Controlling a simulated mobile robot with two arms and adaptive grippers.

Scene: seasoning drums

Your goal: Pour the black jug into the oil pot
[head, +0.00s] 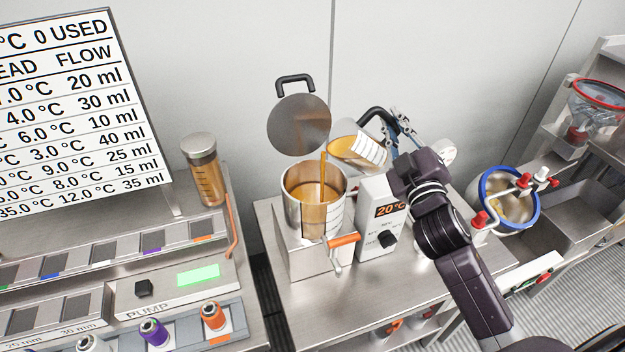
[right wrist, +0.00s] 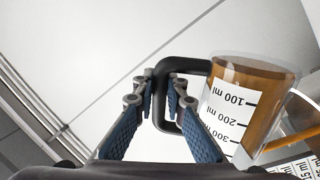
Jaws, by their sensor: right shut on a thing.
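The black jug (head: 345,150) is a clear measuring jug with a black handle, holding brown-orange oil. It is tilted to the left over the oil pot, and a thin stream runs from its lip into the pot. The oil pot (head: 337,212) is a steel pot with a cut-open front showing orange-brown liquid inside. My right gripper (head: 392,128) is shut on the jug's handle. In the right wrist view the handle lies between the fingers of my gripper (right wrist: 162,88), with the tilted jug (right wrist: 235,105) beside it. My left gripper is out of view.
A round lid (head: 298,125) stands raised behind the pot. An orange-handled tap (head: 342,240) sits in front. A tall oil jar (head: 204,170) and pump panel are left; a blue-rimmed bowl (head: 487,200) is right.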

